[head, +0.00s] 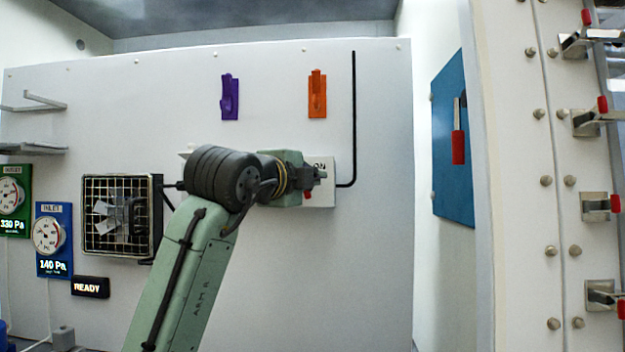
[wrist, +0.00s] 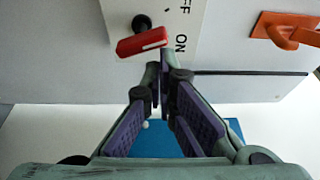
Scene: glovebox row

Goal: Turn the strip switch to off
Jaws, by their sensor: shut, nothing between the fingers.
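The strip switch is a white plate (head: 325,199) on the wall panel, with ON and part of OFF lettered on it. It also shows in the wrist view (wrist: 206,24). Its red handle (wrist: 142,42) sits on a dark pivot beside the lettering, with one end close to the ON side. In the head view only a bit of red (head: 307,194) shows beneath my gripper (head: 319,176), which covers much of the plate. In the wrist view my gripper (wrist: 160,66) is shut and empty, its tips right by the red handle. I cannot tell whether they touch it.
A purple fixture (head: 229,97) and an orange fixture (head: 317,94) are above the switch. A black cable (head: 354,120) runs beside it. A caged fan (head: 121,216) and gauges (head: 47,236) are left. A blue panel (head: 452,185) with a red-handled lever (head: 458,146) is right.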

